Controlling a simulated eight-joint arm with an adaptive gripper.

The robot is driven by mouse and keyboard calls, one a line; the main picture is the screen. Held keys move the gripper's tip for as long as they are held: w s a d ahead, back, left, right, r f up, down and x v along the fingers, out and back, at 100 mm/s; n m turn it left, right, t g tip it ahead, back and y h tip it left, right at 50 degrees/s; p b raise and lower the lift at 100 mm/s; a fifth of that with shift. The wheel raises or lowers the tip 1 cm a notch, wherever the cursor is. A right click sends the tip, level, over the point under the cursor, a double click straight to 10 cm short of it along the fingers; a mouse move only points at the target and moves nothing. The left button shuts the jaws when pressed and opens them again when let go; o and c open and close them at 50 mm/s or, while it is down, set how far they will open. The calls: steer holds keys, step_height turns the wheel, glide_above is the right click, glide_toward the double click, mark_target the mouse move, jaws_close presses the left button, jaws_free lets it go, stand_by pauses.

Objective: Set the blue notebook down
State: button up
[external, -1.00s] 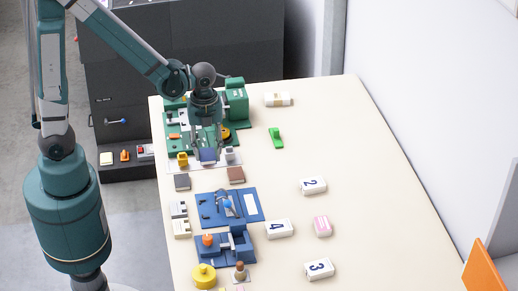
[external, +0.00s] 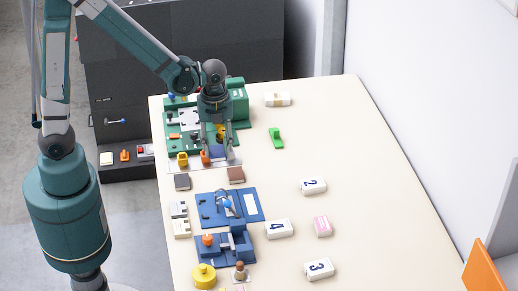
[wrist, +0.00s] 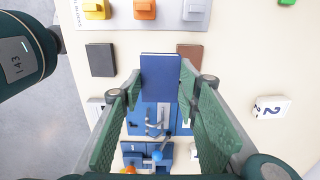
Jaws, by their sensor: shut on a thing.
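The blue notebook (wrist: 160,78) is between the fingers of my gripper (wrist: 162,90) in the wrist view. The gripper is shut on it, and its dark blue face shows toward the camera. In the external view my gripper (external: 217,148) hangs over the back left of the table, above the right part of the pale block strip. The notebook is hard to make out there behind the fingers. I cannot tell how far it is above the table.
A dark grey notebook (external: 182,182) and a brown one (external: 236,175) lie in front of the strip, with a gap between them. The strip carries yellow (external: 183,158) and orange (external: 206,157) blocks. A blue fixture (external: 250,205) stands nearer. The table's right side is mostly clear.

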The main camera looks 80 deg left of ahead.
steer(key=w+a+p, duration=0.1)
steer(key=w+a, duration=0.1)
steer(key=w, duration=1)
steer(key=w+a+p, duration=0.1)
steer(key=w+a, duration=0.1)
steer(key=w, duration=1)
steer(key=shift+w, duration=0.4)
steer(key=shift+f, duration=0.2)
glide_above(285, 163)
steer(key=shift+f, duration=3)
steer(key=shift+f, duration=0.15)
steer(key=shift+f, duration=1.75)
steer(key=shift+f, duration=0.1)
steer(key=o, duration=0.5)
steer(key=shift+f, duration=0.1)
steer(key=shift+c, duration=0.2)
steer(key=o, duration=0.4)
